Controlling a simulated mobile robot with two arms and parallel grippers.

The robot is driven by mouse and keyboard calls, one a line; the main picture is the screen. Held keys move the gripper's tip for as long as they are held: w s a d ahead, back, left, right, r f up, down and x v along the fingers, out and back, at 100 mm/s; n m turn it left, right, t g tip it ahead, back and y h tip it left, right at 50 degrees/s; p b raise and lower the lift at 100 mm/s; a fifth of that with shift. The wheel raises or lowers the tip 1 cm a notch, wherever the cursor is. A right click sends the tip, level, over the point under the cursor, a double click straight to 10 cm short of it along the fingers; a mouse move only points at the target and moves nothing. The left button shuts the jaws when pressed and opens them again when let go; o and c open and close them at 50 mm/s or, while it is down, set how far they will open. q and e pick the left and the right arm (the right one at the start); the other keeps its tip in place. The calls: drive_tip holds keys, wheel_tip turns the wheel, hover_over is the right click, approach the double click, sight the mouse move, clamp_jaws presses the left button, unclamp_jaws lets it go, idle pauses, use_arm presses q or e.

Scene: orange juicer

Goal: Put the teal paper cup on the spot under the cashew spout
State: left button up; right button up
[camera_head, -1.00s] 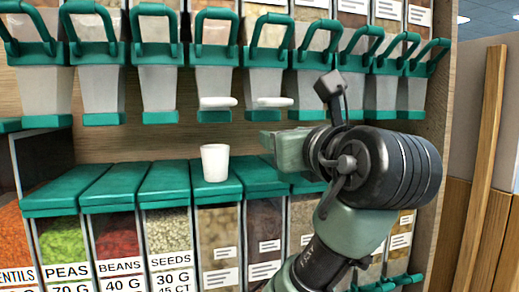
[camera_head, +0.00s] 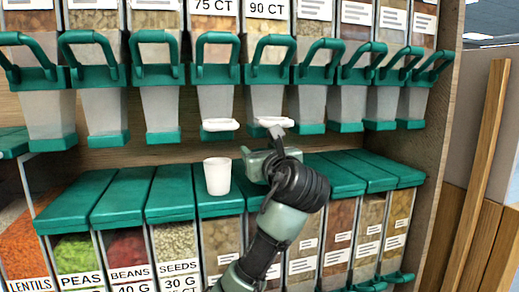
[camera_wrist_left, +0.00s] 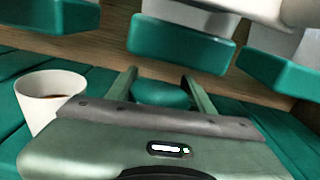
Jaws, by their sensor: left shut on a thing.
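My left gripper (camera_head: 258,163) is over the row of teal bin lids, just right of a white cup and below a white spout piece (camera_head: 275,122). In the left wrist view its two fingers (camera_wrist_left: 160,90) are shut on a rounded teal thing, the teal paper cup (camera_wrist_left: 160,94). Only part of this cup shows there, and in the head view I cannot make it out. No readable label tells me which spout is the cashew one. My right gripper is not in view.
The white cup (camera_head: 217,176) stands upright on a teal lid close beside my gripper; the left wrist view shows something brown inside it (camera_wrist_left: 50,100). Another white spout piece (camera_head: 220,125) is above it. Teal-handled dispensers (camera_head: 161,90) hang in a row above. Lids (camera_head: 120,195) farther left are clear.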

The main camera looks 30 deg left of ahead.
use_arm(q)
drive_tip(key=shift+f, duration=0.55)
drive_tip(key=shift+f, duration=0.2)
drive_tip(key=o, duration=1.4)
drive_tip(key=shift+r, duration=0.1)
drive_tip(key=shift+s+d, duration=0.15)
drive_tip(key=shift+d, duration=0.05)
drive_tip(key=shift+b+v, duration=2.75)
drive_tip(key=shift+v, duration=3.05)
